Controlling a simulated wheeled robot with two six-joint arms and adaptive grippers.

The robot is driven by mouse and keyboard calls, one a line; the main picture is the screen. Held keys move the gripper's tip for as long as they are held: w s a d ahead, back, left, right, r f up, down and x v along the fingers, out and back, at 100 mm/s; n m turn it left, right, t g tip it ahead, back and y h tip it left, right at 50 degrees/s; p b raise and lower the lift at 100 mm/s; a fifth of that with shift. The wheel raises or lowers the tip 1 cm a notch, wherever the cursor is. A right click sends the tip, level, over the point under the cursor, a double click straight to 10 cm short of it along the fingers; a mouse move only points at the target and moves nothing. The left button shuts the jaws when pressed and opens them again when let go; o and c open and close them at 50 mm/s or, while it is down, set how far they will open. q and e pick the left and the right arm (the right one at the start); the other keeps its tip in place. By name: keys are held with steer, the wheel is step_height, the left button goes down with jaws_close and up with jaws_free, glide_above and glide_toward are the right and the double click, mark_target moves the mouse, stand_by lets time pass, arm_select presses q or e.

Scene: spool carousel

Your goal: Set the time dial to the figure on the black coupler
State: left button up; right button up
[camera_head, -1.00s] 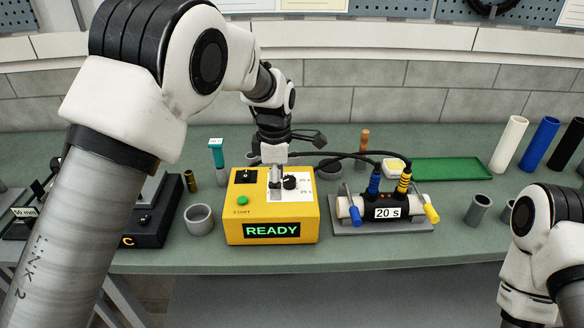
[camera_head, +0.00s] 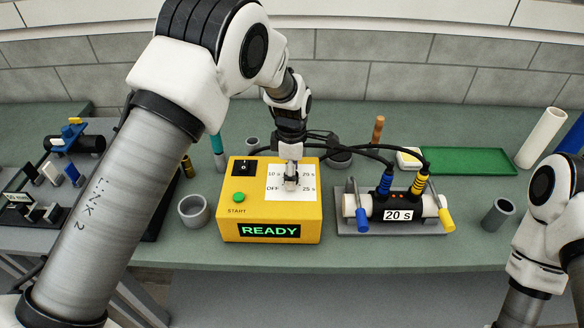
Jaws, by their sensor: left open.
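The yellow control box (camera_head: 243,215) stands mid-bench with a green READY display (camera_head: 269,231). Its white dial plate (camera_head: 276,195) carries marks that read 10 s, OFF and 25 s, and one at the upper right that looks like 20 s. The dial itself is hidden behind my left gripper (camera_head: 291,184), which points down right over the plate and is open. I cannot tell whether its fingers touch the dial. The black coupler (camera_head: 393,205) sits to the right on a grey base, with a white label reading 20 s. My right gripper is out of view.
A black power switch (camera_head: 245,168) and a green start button (camera_head: 239,197) are on the box. Black cables run from behind my left gripper to the coupler's blue and yellow plugs. A grey cup (camera_head: 195,212) stands left of the box; a green tray (camera_head: 467,162) lies behind right.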

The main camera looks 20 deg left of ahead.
arm_select(q)
steer(key=shift+s, duration=0.1)
steer(key=shift+s+r, duration=0.15)
steer(key=shift+s, duration=0.05)
steer(key=c, duration=1)
steer(key=shift+c, duration=0.7)
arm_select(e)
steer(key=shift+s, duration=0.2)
